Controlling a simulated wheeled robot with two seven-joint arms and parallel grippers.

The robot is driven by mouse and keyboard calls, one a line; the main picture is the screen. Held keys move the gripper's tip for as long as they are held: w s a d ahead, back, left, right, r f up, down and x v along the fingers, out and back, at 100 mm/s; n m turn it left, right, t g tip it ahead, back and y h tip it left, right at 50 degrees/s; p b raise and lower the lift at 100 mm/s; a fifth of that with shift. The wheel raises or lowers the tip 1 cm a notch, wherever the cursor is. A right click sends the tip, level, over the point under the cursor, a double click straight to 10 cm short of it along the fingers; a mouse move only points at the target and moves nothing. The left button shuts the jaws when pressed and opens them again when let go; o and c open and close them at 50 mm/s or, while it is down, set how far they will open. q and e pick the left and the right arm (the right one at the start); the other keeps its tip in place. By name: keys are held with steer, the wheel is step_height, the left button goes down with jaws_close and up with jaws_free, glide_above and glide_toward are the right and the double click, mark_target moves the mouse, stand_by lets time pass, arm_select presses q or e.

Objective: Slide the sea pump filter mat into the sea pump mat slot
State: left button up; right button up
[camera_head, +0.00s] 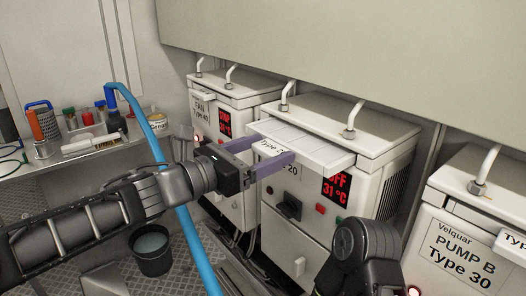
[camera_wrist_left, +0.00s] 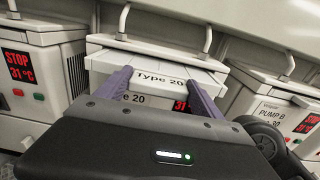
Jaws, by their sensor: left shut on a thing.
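The filter mat (camera_head: 312,145) is a flat white slab with a front strip marked Type 20. My left gripper (camera_head: 272,149) is shut on that strip, one purple finger at each end. The mat lies roughly level at the top front of the middle pump (camera_head: 300,225), just under its lid, and juts out from it. It also shows between the fingers in the left wrist view (camera_wrist_left: 150,62). The slot itself is hidden behind the mat; I cannot tell how deep the mat's back edge sits. My right arm shows at the bottom, but its gripper does not.
The middle pump's display (camera_head: 336,188) reads OFF, 31 °C. Similar pumps stand left (camera_head: 225,112) and right (camera_head: 465,245), the right one marked PUMP B, Type 30. A blue hose (camera_head: 150,135) passes near my left arm. A bucket (camera_head: 152,250) stands on the floor; a cluttered shelf is at left.

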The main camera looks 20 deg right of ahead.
arm_select(q)
steer(key=shift+x, duration=0.95)
steer(key=o, duration=1.5)
steer(key=v, duration=0.7)
steer(key=shift+s+a, duration=0.15)
steer(key=shift+a, duration=0.25)
